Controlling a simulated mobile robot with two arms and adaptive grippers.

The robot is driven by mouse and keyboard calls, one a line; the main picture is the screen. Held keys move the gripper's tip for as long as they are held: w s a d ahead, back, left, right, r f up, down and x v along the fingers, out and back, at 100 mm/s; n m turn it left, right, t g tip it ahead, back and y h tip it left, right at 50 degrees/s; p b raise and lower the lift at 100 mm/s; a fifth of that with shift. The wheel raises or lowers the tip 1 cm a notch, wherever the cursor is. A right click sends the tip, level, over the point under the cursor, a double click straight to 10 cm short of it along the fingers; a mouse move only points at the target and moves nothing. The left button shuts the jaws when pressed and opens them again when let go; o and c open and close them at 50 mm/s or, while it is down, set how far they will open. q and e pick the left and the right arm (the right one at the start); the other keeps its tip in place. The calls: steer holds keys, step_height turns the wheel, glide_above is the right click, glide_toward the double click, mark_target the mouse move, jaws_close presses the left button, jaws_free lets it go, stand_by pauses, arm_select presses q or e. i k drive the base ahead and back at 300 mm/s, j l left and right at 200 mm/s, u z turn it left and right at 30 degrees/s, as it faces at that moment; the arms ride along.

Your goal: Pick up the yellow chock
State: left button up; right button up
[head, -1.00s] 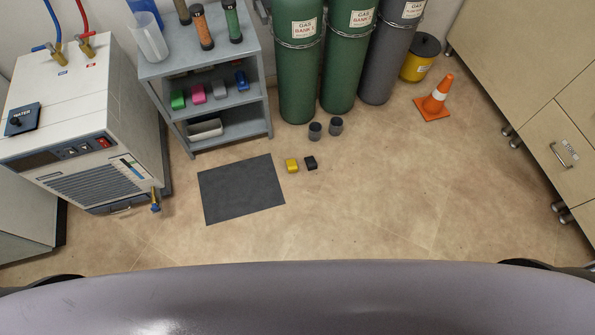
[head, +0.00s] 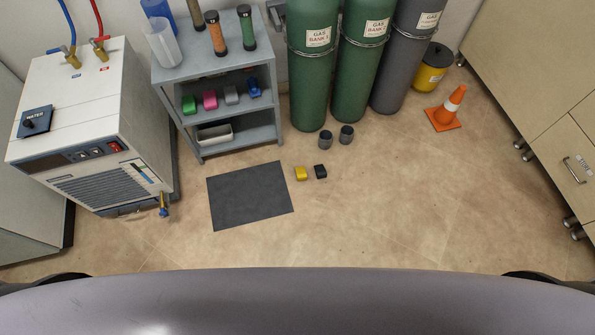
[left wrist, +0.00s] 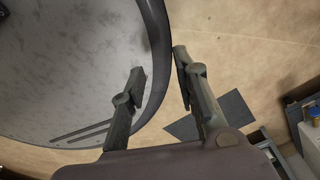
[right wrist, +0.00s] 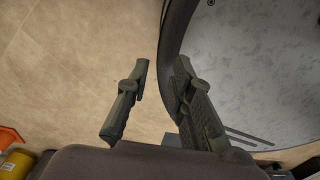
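The yellow chock (head: 301,174) is a small block on the floor, just right of the dark mat (head: 250,196) in the head view. A black chock (head: 320,171) sits close to its right. My left gripper (left wrist: 156,58) is open and empty in the left wrist view, above the floor beside my own round base. My right gripper (right wrist: 160,72) is open and empty in the right wrist view, on the other side of the base. Neither gripper shows in the head view, and both are well away from the chock.
A grey shelf unit (head: 215,67) with colored blocks stands behind the mat. Green gas cylinders (head: 313,75) and two small dark cups (head: 325,140) are behind the chocks. A white chiller (head: 85,120) is at left, an orange cone (head: 446,110) at right. The floor in front is clear.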

mark_target(301, 174)
steer(key=i+j+z, duration=0.1)
steer(key=j, duration=0.25)
steer(key=i+j+z, duration=0.25)
steer(key=i+j, duration=0.15)
steer(key=j, duration=0.3)
steer(key=i+j+z, duration=0.15)
steer(key=j, duration=0.2)
